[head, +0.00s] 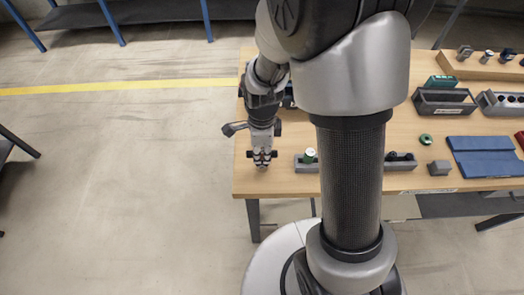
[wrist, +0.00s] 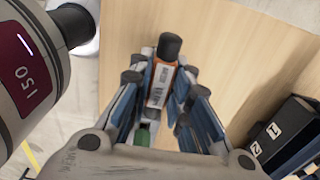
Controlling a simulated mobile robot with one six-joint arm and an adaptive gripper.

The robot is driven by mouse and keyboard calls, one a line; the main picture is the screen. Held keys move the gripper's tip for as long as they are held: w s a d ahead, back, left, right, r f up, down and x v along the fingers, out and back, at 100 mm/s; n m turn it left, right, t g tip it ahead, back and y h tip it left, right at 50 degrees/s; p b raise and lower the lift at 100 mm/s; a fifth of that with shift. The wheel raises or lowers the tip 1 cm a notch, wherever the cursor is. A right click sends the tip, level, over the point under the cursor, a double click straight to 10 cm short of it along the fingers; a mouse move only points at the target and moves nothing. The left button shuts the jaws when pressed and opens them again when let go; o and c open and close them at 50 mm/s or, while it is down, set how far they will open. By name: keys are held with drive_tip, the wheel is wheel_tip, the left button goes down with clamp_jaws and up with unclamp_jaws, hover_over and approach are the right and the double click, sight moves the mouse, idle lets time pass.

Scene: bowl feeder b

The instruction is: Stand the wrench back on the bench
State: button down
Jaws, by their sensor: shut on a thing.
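My gripper (head: 262,160) points down over the front left corner of the wooden bench (head: 246,182). In the wrist view its fingers (wrist: 165,105) are shut around an upright-looking orange piece (wrist: 161,88) with a black round top and a white printed label. It is the only thing in the grip and I take it for the wrench, though its shape does not make that certain. Its lower end is hidden by the fingers and the gripper body. In the head view the fingers hide it, so I cannot tell whether it touches the bench.
Just right of the gripper, a grey rack (head: 306,167) holds a green-and-white cylinder (head: 310,156). A blue mat (head: 483,157), green ring (head: 426,139) and grey block (head: 439,168) lie farther right.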

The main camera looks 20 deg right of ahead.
drive_tip(key=c, duration=1.5)
unclamp_jaws()
drive_tip(key=shift+f, duration=0.15)
wheel_tip(320, 180, up, 12)
drive_tip(key=p, duration=0.4)
drive_tip(key=s+r+n+t, duration=0.1)
drive_tip(key=s+r+n, duration=0.4)
drive_tip(key=n, duration=0.2)
drive_tip(key=s+r+n+t, duration=0.2)
drive_tip(key=s+r+n, duration=0.3)
drive_tip(key=n, duration=0.2)
drive_tip(key=s+r+n+t, duration=0.1)
drive_tip(key=s+r+n, duration=0.4)
drive_tip(key=n, duration=0.2)
drive_tip(key=shift+r+n+t, duration=0.15)
drive_tip(key=shift+n+t, duration=0.15)
drive_tip(key=shift+f+b, duration=0.9)
drive_tip(key=shift+b, duration=0.1)
drive_tip(key=shift+r, duration=0.2)
drive_tip(key=shift+c, duration=0.2)
